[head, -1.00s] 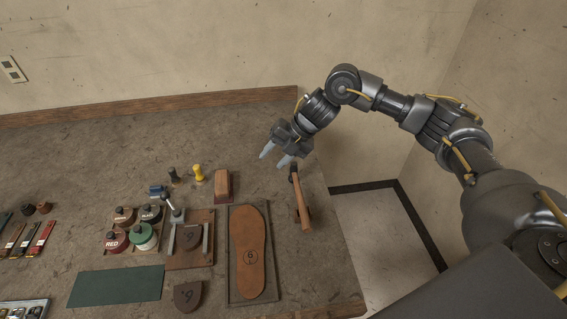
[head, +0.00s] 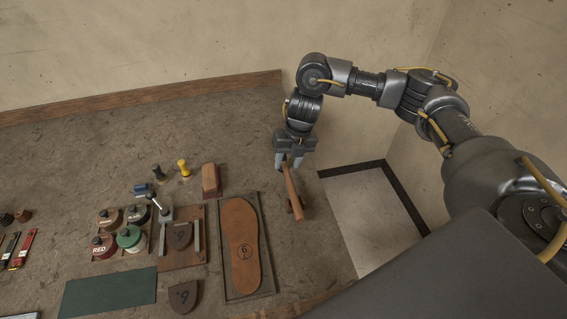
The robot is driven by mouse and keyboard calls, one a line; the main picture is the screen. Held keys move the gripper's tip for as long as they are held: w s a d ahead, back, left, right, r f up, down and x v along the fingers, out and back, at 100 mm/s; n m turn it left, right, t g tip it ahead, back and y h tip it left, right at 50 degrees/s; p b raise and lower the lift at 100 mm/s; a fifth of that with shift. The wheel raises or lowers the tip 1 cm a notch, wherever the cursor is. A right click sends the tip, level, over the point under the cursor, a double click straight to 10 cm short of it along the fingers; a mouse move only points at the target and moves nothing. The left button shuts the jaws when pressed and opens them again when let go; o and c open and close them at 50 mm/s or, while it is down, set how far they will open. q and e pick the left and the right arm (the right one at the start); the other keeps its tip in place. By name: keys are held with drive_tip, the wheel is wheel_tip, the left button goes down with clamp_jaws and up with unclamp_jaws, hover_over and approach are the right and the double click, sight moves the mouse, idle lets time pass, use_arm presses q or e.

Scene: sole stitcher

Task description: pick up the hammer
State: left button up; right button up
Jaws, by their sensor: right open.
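The hammer (head: 292,188) lies near the right edge of the workbench, its brown wooden handle pointing toward the front. A small dark-brown piece shows beside the handle's near part; I cannot tell if it is a rest. My right gripper (head: 289,166) points down at the hammer's far end. Its two fingers are open, one on each side of that end, and they partly hide it. I cannot tell whether they touch it. My left gripper is not in view.
A tray with a brown sole (head: 241,245) lies left of the hammer. A reddish-brown block (head: 211,181), a yellow-handled tool (head: 184,168) and several lidded pots, including a green one (head: 130,237), stand further left. The bench ends just right of the hammer.

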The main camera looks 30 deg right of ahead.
sight(287, 169)
drive_tip(key=shift+w+a+f+p, duration=0.1)
drive_tip(key=shift+a+f+p, duration=0.05)
drive_tip(key=shift+f, duration=1.15)
drive_tip(key=shift+a+f+p, duration=0.1)
drive_tip(key=shift+f+p, duration=0.05)
drive_tip(key=shift+f, duration=1.15)
clamp_jaws()
